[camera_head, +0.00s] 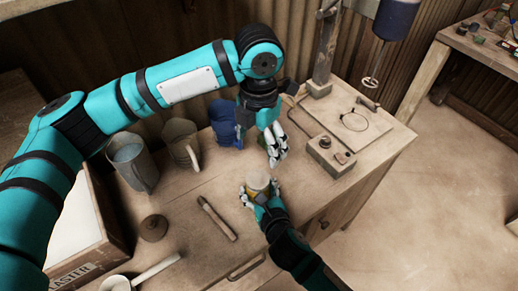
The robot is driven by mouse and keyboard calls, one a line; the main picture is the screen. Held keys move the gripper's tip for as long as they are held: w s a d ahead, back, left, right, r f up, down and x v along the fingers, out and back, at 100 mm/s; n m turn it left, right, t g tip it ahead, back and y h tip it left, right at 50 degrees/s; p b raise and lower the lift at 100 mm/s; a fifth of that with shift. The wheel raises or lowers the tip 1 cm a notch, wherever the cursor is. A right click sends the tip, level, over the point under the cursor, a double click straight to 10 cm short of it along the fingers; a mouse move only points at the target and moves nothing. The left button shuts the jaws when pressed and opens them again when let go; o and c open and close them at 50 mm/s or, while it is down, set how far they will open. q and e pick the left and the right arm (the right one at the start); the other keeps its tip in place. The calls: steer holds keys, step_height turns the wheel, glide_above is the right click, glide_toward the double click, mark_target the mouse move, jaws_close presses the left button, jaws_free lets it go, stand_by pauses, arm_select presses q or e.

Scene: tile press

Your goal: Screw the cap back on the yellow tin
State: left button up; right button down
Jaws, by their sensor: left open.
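The yellow tin (262,196) stands on the workbench near its front edge, with a pale round top. My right gripper (260,192) comes in from the bottom right, with its fingers on both sides of the tin, shut on it. My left gripper (277,159) is open and empty, pointing down just above and behind the tin. A small brown round lid-like piece (153,228) lies on the bench at the front left. I cannot tell whether it is the cap, or whether the tin's pale top is a cap or an opening.
A grey mug (134,162), a metal jug (182,144) and a blue jug (226,124) stand along the back. A wooden-handled tool (217,218) lies left of the tin. A control box (330,156) and press stand sit at right. A white-handled pan (145,275) is at front left.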

steer(key=shift+c, duration=1.1)
jaws_free()
steer(key=v, duration=1.2)
